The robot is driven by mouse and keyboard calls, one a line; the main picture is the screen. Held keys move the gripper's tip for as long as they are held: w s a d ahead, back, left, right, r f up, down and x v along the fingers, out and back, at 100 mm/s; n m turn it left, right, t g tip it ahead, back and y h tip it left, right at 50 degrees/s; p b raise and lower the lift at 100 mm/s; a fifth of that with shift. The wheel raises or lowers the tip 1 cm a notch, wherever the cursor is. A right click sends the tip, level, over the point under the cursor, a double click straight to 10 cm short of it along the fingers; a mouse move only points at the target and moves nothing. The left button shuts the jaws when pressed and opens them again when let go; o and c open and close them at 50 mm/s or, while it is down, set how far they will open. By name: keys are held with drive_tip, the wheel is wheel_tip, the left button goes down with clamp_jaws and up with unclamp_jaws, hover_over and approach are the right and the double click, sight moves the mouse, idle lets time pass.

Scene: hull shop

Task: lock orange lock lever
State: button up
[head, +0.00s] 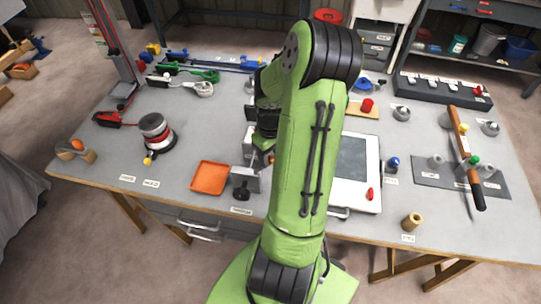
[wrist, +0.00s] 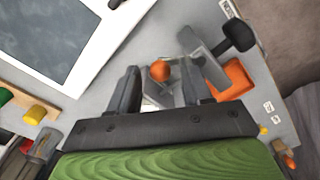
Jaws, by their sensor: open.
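The orange ball knob (wrist: 160,71) of the lock lever shows in the wrist view, between and a little beyond my fingertips. I cannot tell whether either finger touches it. The lever's shaft is mostly hidden, so its angle is unclear. Beside it is a grey metal fixture (wrist: 205,62) with a black knob (wrist: 238,33). In the head view the fixture (head: 246,179) stands at the front of the bench, partly hidden by my arm. My gripper (wrist: 160,66) is open, its two dark fingers apart. In the head view its fingertips are largely hidden.
An orange tray (head: 209,178) lies just left of the fixture. A white-framed grey panel (head: 353,160) lies to the right of my arm. A red-and-grey round tool (head: 155,129) stands at left. A wooden peg (head: 412,221) stands near the front edge. Bare bench (head: 190,125) shows behind the tray.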

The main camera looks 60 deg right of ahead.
clamp_jaws()
idle(0.3)
drive_tip(key=shift+s, duration=0.15)
drive_tip(key=shift+s+a+m, duration=0.2)
drive_tip(key=shift+s+m, duration=0.1)
drive_tip(key=shift+m, duration=0.7)
drive_tip(key=a+m, duration=0.1)
drive_tip(key=m, duration=0.2)
drive_tip(key=s+a+m+b, duration=0.1)
drive_tip(key=m, duration=0.2)
drive_tip(key=s+a+m+b, duration=0.1)
drive_tip(key=m, duration=0.1)
drive_tip(key=shift+s+m, duration=0.15)
drive_tip(key=shift+m, duration=0.25)
drive_tip(key=shift+a, duration=0.1)
unclamp_jaws()
